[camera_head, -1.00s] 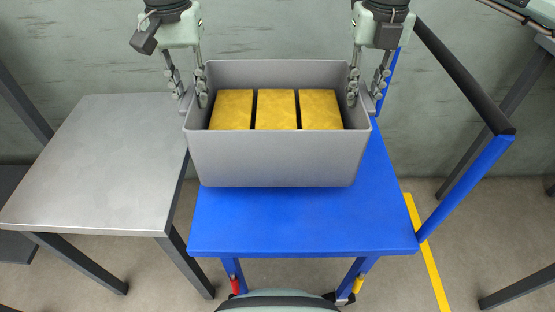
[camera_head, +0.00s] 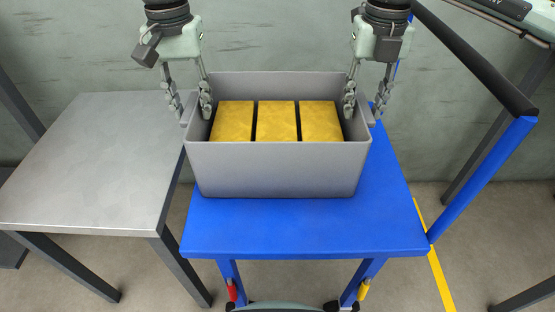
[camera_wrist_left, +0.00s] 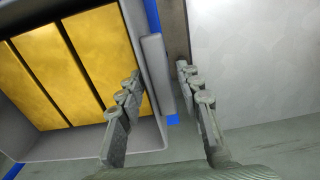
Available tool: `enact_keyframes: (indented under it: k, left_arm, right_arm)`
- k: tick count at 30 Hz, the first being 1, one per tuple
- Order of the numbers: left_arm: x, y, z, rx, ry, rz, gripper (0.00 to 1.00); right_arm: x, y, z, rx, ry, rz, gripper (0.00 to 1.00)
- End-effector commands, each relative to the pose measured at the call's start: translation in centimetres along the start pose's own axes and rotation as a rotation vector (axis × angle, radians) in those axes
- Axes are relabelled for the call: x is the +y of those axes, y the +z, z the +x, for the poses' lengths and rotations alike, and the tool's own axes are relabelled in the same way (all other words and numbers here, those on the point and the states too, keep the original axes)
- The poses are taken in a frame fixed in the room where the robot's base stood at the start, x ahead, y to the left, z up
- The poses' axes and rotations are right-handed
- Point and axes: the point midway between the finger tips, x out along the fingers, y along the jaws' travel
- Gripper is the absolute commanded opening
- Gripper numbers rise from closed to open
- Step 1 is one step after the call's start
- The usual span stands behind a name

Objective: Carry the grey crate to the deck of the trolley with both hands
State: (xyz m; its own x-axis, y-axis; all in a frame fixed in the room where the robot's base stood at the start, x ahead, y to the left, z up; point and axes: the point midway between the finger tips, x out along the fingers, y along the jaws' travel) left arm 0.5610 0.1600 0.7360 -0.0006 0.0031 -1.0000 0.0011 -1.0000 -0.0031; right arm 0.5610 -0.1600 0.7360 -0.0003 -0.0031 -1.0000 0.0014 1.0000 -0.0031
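The grey crate (camera_head: 278,168) stands upright on the blue deck of the trolley (camera_head: 300,228), toward its left side, and appears to rest on it. Three yellow blocks (camera_head: 276,121) lie in it side by side. My left gripper (camera_head: 189,112) straddles the crate's left wall, one finger inside and one outside. In the left wrist view its fingers (camera_wrist_left: 157,75) stand apart, with the handle of the crate between them and gaps showing. My right gripper (camera_head: 368,112) straddles the right wall, its fingers spread apart too. The crate's underside is hidden.
A grey metal table (camera_head: 90,165) stands close on the trolley's left. The trolley's push bar (camera_head: 475,60) with a blue post (camera_head: 482,180) rises at the right. A yellow floor line (camera_head: 436,265) runs beside it. The deck in front of the crate is free.

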Motion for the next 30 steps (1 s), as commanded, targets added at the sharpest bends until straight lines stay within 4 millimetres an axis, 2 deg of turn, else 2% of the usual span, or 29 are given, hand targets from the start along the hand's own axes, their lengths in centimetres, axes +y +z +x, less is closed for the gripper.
enact_keyframes:
  k: [9,13,17,24,30]
  left_arm:
    - [0.1,0.0,-0.1,0.001,0.003,0.001,0.43]
    - [0.1,-0.1,-1.0,0.002,0.004,0.0,0.43]
    - [0.1,-0.1,-3.3,0.004,0.004,0.0,0.43]
    - [0.1,-0.1,-8.4,0.003,0.003,0.0,0.43]
    - [0.1,0.0,-11.2,0.001,0.003,0.001,0.43]
  right_arm:
    - [0.1,0.0,-0.1,0.0,0.002,-0.001,0.43]
    - [0.1,0.0,-0.1,0.0,0.003,-0.001,0.43]
    - [0.1,0.0,-0.1,0.0,0.003,-0.002,0.43]
    - [0.1,0.0,-0.1,-0.001,0.003,-0.002,0.43]
    - [0.1,0.0,-0.1,0.0,0.003,-0.002,0.43]
